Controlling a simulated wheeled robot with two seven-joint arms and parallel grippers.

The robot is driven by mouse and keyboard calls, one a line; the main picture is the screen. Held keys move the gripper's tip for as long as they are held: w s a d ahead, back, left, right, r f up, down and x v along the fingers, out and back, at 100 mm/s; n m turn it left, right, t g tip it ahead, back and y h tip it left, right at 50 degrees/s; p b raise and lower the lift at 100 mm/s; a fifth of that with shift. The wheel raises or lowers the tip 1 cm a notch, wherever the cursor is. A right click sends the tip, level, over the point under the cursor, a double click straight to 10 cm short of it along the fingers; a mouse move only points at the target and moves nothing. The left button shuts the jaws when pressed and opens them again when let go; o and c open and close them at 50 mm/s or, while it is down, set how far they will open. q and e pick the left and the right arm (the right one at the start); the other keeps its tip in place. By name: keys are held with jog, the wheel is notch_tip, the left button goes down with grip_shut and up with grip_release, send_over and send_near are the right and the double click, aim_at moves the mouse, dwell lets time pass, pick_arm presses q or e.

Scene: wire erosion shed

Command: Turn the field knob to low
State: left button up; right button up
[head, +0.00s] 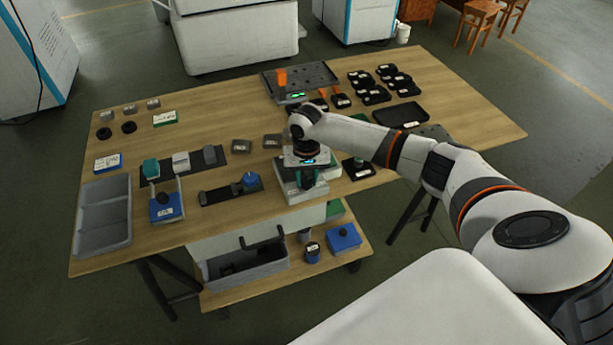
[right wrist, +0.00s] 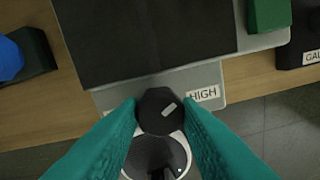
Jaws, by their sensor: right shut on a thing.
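The field knob (right wrist: 158,112) is a dark, many-sided knob with a pale pointer mark, seen from above in the right wrist view. The teal fingers of my right gripper (right wrist: 159,104) are shut on it from both sides. A white HIGH label (right wrist: 204,94) is on the grey panel just right of the knob. In the head view the right gripper (head: 311,168) is over the grey device (head: 296,194) at the table's front edge. My left gripper is not in view.
The wooden table (head: 225,108) also holds a grey divided tray (head: 103,214) at left and several black parts at the back.

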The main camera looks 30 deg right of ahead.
jog(key=shift+r+n+p, duration=0.25)
jog(key=shift+n+p, duration=0.75)
jog(key=shift+p, duration=0.2)
jog(key=shift+n+p, duration=0.7)
jog(key=shift+n, duration=0.1)
jog(key=n+p, duration=0.1)
jog(key=n, duration=0.1)
jog(key=shift+n, duration=0.4)
jog(key=n+p, duration=0.1)
jog(key=n, duration=0.2)
jog(key=shift+f+n+p, duration=0.1)
jog(key=shift+n+p, duration=0.2)
jog(key=shift+p, duration=0.1)
jog(key=n, duration=0.2)
jog(key=shift+n, duration=0.4)
jog(key=n, duration=0.3)
jog(key=shift+f+p, duration=0.1)
jog(key=shift+p, duration=0.3)
jog(key=n, duration=0.4)
jog(key=shift+n, duration=1.9)
